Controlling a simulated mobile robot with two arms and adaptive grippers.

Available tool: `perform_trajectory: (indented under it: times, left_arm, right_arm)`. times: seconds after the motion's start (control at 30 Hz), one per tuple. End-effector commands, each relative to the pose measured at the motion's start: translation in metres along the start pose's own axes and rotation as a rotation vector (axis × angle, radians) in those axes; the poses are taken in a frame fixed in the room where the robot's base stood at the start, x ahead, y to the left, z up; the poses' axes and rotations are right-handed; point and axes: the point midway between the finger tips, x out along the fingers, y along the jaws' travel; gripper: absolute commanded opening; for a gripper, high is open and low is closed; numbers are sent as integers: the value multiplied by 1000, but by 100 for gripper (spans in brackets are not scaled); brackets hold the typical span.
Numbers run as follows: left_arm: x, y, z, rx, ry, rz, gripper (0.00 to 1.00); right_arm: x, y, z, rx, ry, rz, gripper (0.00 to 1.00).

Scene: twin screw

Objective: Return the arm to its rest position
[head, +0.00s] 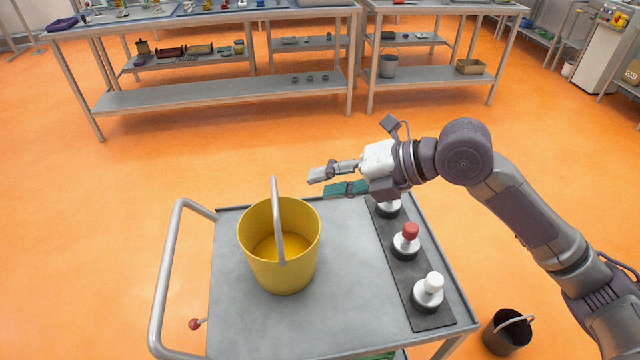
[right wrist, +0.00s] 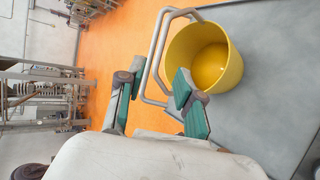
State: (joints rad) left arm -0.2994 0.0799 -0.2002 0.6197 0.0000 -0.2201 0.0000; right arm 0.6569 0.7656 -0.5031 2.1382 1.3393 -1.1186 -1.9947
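My right arm (head: 525,205) reaches in from the right of the head view over a grey cart (head: 345,315). My right gripper (head: 330,182) is open and empty. It is above the cart's far edge, to the right of and beyond the yellow bucket's raised handle. In the right wrist view the two green-padded fingers (right wrist: 155,105) are spread apart with nothing between them. My left gripper is not in view.
The yellow bucket (head: 262,265) stands upright on the cart. A dark strip (head: 405,290) on its right side holds white and red-topped knobs, one partly hidden by my gripper. A black bucket (head: 507,332) stands on the orange floor. Metal tables (head: 230,97) stand at the back.

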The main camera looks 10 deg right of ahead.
Motion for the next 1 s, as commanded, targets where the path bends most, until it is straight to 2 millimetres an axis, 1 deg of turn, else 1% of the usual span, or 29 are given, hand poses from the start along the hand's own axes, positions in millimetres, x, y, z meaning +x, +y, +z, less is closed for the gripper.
perform_trajectory:
  times: [0.37,0.47,0.57,0.67,0.7,0.73,0.77,0.8,0.87,0.9,1.0]
  left_arm:
    - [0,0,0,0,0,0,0]
    - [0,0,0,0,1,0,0]
    - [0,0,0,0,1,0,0]
    - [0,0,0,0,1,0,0]
    - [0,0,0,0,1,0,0]
    - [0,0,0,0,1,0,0]
    - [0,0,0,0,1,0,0]
    - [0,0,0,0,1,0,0]
    - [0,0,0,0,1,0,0]
    - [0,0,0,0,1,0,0]
    - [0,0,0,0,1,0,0]
  right_arm:
    - [1,-1,0,4,0,-1,36]
    - [8,-10,-8,69,1,-15,36]
    - [25,-35,-26,252,-14,-49,36]
    - [43,-72,-53,555,-70,-100,36]
    - [48,-89,-65,701,-105,-122,36]
    - [50,-101,-74,813,-138,-137,36]
    - [51,-115,-82,927,-175,-153,36]
    - [52,-132,-94,1080,-230,-172,36]
    - [48,-157,-110,1295,-322,-194,36]
    - [45,-173,-120,1425,-384,-207,36]
    - [33,-206,-143,1690,-534,-226,36]
